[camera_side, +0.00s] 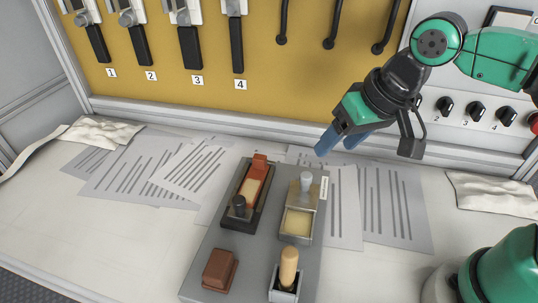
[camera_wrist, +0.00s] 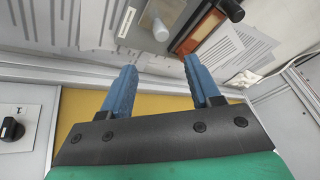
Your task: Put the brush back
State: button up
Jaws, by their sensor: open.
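A wooden handle, likely the brush (camera_side: 288,262), stands upright in a small square grey holder (camera_side: 284,294) at the front right of a grey board (camera_side: 203,246). Its lower end is hidden inside the holder, so I cannot see bristles. My gripper (camera_side: 337,147) is up behind the board's far right corner, well apart from the brush. Its blue fingers are spread with nothing between them, as the wrist view (camera_wrist: 160,70) also shows. The brush cannot be made out in the wrist view.
Printed sheets (camera_side: 395,215) lie around. A yellow panel with switches (camera_side: 237,45) rises behind.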

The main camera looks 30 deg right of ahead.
jog(key=d+f+n+t+h, duration=0.1)
jog(key=d+t, duration=0.1)
jog(key=d, duration=0.5)
jog(key=shift+w+d+f+t, duration=0.15)
jog(key=shift+w+f+t, duration=0.15)
jog(key=shift+f, duration=0.05)
